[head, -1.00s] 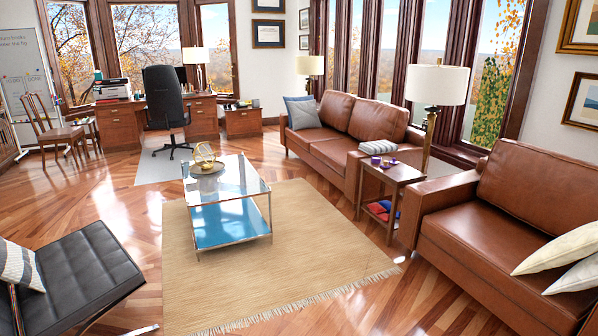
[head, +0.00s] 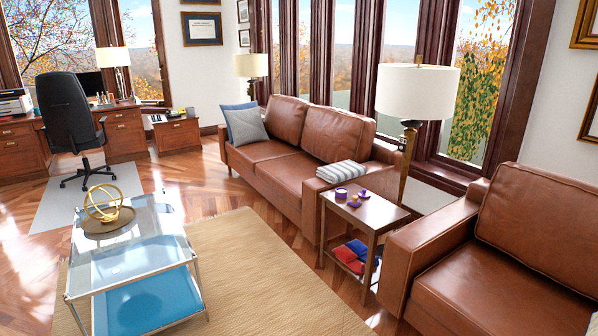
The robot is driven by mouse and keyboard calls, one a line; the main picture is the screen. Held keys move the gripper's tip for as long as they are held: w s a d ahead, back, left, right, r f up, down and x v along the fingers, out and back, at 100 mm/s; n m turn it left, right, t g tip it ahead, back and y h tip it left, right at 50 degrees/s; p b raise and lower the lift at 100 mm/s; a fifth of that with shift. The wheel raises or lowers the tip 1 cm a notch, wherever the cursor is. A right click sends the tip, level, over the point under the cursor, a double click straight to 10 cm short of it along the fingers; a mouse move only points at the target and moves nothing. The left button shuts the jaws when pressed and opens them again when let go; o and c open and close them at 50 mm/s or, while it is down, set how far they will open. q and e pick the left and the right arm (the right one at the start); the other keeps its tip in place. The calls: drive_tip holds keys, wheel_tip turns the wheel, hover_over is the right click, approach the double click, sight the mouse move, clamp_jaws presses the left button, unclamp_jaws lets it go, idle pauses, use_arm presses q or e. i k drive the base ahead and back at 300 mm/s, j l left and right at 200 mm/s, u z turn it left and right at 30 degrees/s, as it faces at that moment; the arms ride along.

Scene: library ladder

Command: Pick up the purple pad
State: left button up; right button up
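Several small purple items lie on the wooden side table (head: 384,216) between the sofa and the armchair. A round purple item (head: 341,193) is at the left of the tabletop. A flat-looking purple item (head: 363,194) with something yellowish on it is to its right. A small purple and yellow item (head: 353,204) is nearer the front edge. They are too small to tell which is the pad. Neither of my grippers is in view.
Red (head: 347,259) and blue (head: 358,248) items lie on the side table's lower shelf. A glass coffee table (head: 130,262) stands at left on a beige rug (head: 250,275). The leather sofa (head: 285,178) and armchair (head: 440,265) flank the side table. Open rug lies in front.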

sight(354, 203)
drive_tip(key=i+z, duration=0.1)
drive_tip(key=i, duration=1)
drive_tip(key=i+j, duration=0.2)
drive_tip(key=i, duration=0.9)
drive_tip(key=l+z, duration=0.05)
drive_tip(key=l, duration=0.05)
